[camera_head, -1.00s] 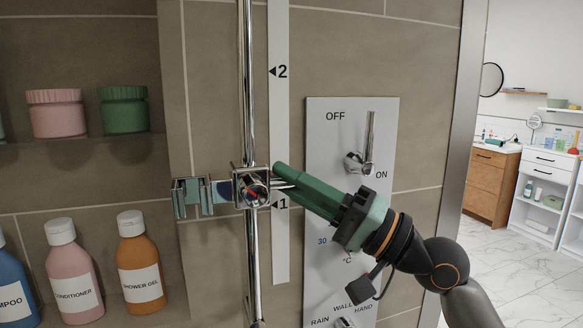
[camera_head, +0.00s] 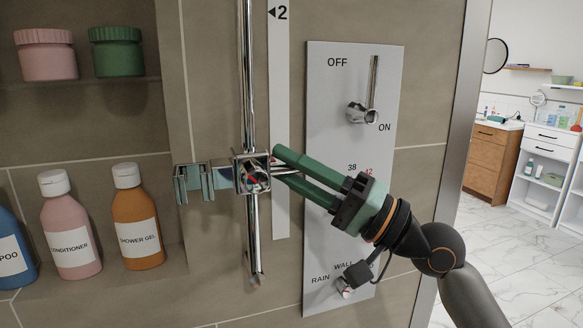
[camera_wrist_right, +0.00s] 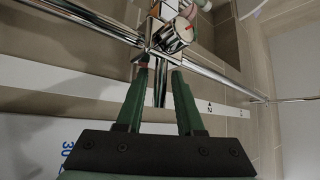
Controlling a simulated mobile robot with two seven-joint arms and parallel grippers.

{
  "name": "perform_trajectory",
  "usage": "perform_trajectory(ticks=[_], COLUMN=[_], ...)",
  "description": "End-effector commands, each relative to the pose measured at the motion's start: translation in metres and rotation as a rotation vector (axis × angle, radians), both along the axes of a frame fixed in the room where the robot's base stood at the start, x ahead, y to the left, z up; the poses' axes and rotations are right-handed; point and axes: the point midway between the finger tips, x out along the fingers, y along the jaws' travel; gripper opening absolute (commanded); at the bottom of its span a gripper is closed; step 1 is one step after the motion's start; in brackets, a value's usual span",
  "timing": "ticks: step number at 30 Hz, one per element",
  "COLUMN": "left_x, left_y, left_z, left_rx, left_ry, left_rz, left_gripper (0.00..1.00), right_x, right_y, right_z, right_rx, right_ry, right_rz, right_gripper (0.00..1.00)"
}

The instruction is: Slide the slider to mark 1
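The slider (camera_head: 252,172) is a chrome block with a round knob and a two-pronged holder on its left. It sits on a vertical chrome rail (camera_head: 249,80) and also shows in the wrist view (camera_wrist_right: 168,38). My right gripper (camera_head: 290,163) has green fingers at the slider's right side. They stand apart around a thin chrome stem, with gaps visible on both sides in the wrist view (camera_wrist_right: 160,70). The white scale strip (camera_head: 280,110) shows mark 2 (camera_head: 280,13) well above the slider. Mark 1 is not visible in the head view. My left gripper is not in view.
A grey control panel (camera_head: 325,150) with an ON/OFF lever (camera_head: 372,90) and a lower knob (camera_head: 346,290) is behind my right gripper. Shelves at left hold jars (camera_head: 117,52) and bottles (camera_head: 137,220). The room opens out at far right.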

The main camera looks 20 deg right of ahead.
Motion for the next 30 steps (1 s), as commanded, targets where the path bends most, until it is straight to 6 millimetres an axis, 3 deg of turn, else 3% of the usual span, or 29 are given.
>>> perform_trajectory(ticks=[3,14,30], left_x=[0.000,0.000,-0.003], left_y=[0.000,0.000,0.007], left_z=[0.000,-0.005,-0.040], left_rx=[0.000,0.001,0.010], left_ry=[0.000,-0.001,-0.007], left_rz=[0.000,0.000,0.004], left_gripper=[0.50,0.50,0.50], right_x=[0.000,-0.005,-0.059], right_y=[0.000,-0.008,-0.077], right_z=[0.001,-0.005,-0.044], right_rx=[0.002,0.001,0.002], right_ry=[-0.002,-0.003,-0.002], right_rz=[-0.001,-0.004,-0.004], right_gripper=[0.48,0.48,0.48])
